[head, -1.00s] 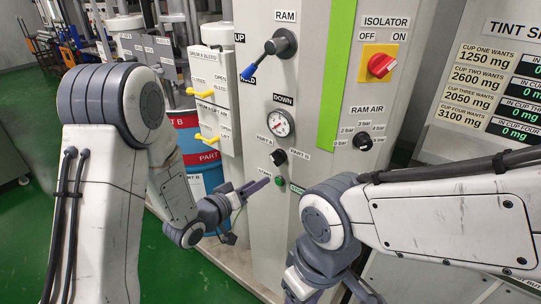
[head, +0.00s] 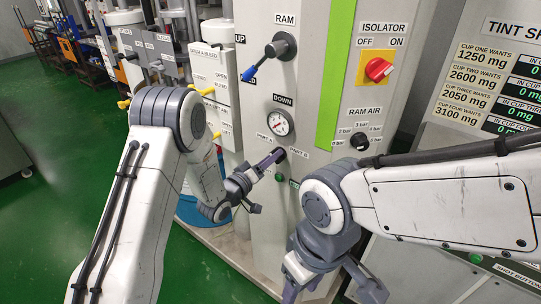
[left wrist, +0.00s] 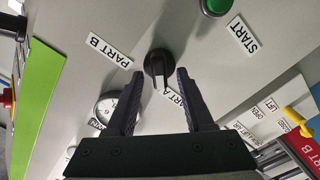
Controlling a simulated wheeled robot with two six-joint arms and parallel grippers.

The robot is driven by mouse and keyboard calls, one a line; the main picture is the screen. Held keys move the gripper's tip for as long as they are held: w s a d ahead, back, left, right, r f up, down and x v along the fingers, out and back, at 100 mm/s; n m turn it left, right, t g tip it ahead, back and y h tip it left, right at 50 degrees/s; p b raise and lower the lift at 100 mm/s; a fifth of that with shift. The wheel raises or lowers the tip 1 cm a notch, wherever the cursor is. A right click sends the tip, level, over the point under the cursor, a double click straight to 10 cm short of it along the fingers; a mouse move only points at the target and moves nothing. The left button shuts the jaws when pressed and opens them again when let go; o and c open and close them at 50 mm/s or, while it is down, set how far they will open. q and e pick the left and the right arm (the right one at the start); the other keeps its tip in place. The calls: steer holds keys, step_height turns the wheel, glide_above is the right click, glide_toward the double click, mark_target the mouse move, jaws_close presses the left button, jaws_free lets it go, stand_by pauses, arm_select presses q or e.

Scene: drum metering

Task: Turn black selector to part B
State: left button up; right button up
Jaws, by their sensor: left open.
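The black selector (head: 281,154) is a small round knob on the grey panel, partly hidden by a finger in the head view. In the left wrist view the selector (left wrist: 156,62) sits between and just beyond my fingertips, with its narrow grip pointing down the picture. The PART B label (left wrist: 110,50) is to its upper left; the PART A label (left wrist: 174,100) is partly covered by a finger. My left gripper (head: 269,181) is open around the line to the knob; contact cannot be told. It also shows in the left wrist view (left wrist: 160,74). My right gripper (head: 328,287) is open, low in front.
A green start button (head: 279,178) lies below the selector. The pressure gauge (head: 280,122), blue-tipped ram lever (head: 265,58) and red isolator (head: 378,69) are above. A black ram air knob (head: 360,142) is to the right. Yellow-handled valves (head: 204,91) stand left.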

arm_select(q)
steer(key=shift+w+d, duration=0.1)
steer(key=shift+w, duration=0.05)
jaws_close()
